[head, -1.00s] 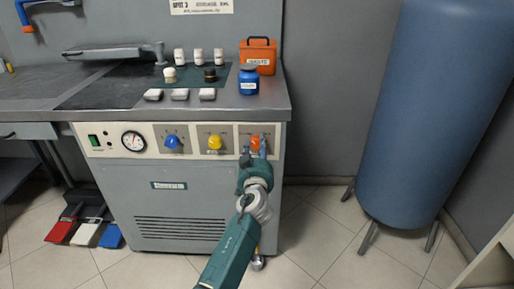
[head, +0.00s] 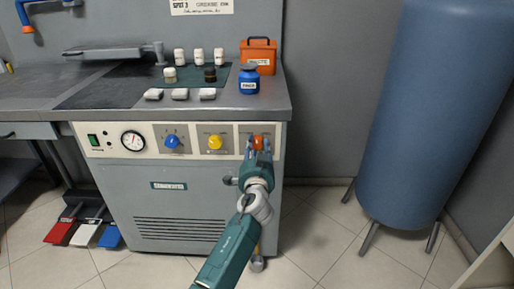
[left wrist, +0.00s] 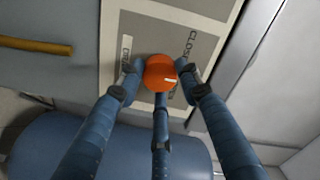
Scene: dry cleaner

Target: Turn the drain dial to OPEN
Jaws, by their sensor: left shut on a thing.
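The orange drain dial (head: 258,142) is the rightmost of the dials on the cream panel. In the left wrist view the dial (left wrist: 158,70) has a short white mark that points to the right. The word CLOSED is printed at the upper right of it; another label to its left is partly hidden by a finger. My left gripper (head: 257,155) is shut on the dial, and in the left wrist view its fingers (left wrist: 160,78) sit around it. My right gripper is not in view.
A yellow dial (head: 215,142), a blue dial (head: 172,141) and a gauge (head: 133,141) are to the left on the panel. A blue tank (head: 425,110) stands at right. Bottles, an orange case (head: 258,57) and a blue jar (head: 249,80) stand on the counter above.

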